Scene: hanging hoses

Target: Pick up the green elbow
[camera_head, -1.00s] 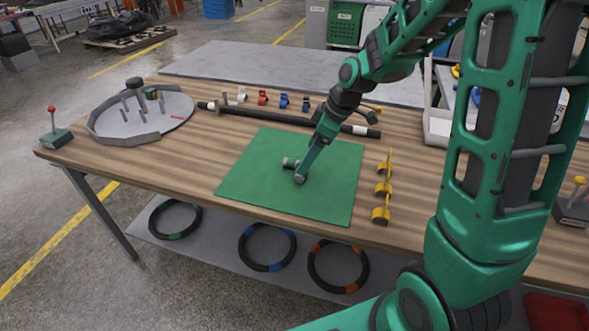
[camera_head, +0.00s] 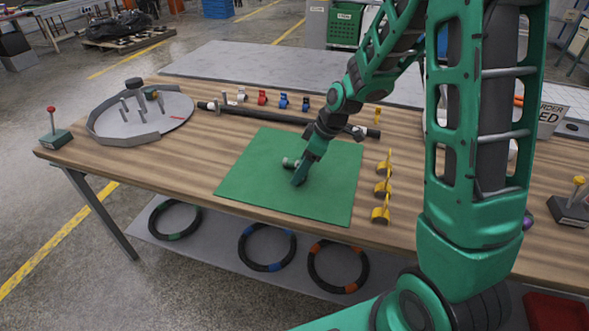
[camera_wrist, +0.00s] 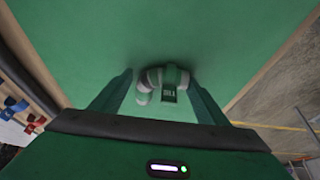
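The green elbow (camera_wrist: 172,76), a short bent fitting with pale ends, a green middle and a dark label, lies on the green mat (camera_head: 250,185). In the head view the elbow (camera_head: 289,163) is partly hidden by my gripper (camera_head: 299,180), which points down at the mat. In the wrist view my gripper (camera_wrist: 162,84) is open, with one finger on each side of the elbow. Gaps show between the fingers and the elbow, so it is not clamped. I cannot tell how far the fingertips are above the mat.
Yellow clips (camera_head: 382,188) stand right of the mat. A long black rod (camera_head: 270,118) lies behind it, with small coloured clamps (camera_head: 262,97) further back. A round grey fixture (camera_head: 140,110) is at the left. Hoses (camera_head: 267,247) lie on the shelf below.

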